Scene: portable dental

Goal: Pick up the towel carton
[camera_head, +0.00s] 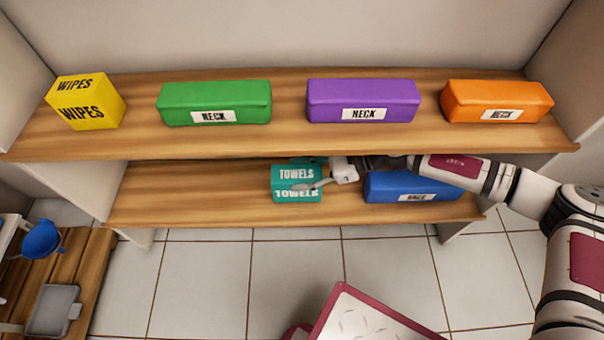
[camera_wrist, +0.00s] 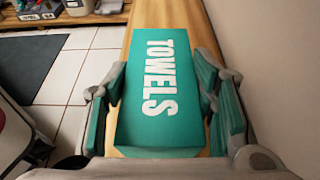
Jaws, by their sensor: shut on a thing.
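The towel carton (camera_head: 297,183) is a teal box with white "TOWELS" lettering on the lower wooden shelf in the head view. It also shows in the wrist view (camera_wrist: 160,95), lying lengthwise between the two fingers.
A blue neck box (camera_head: 388,188) lies right of the carton, below my arm. The upper shelf (camera_head: 290,140) holds a yellow wipes box (camera_head: 85,102) and green (camera_head: 214,102), purple (camera_head: 363,100) and orange (camera_head: 497,101) neck boxes. The lower shelf's left part (camera_head: 190,195) is bare.

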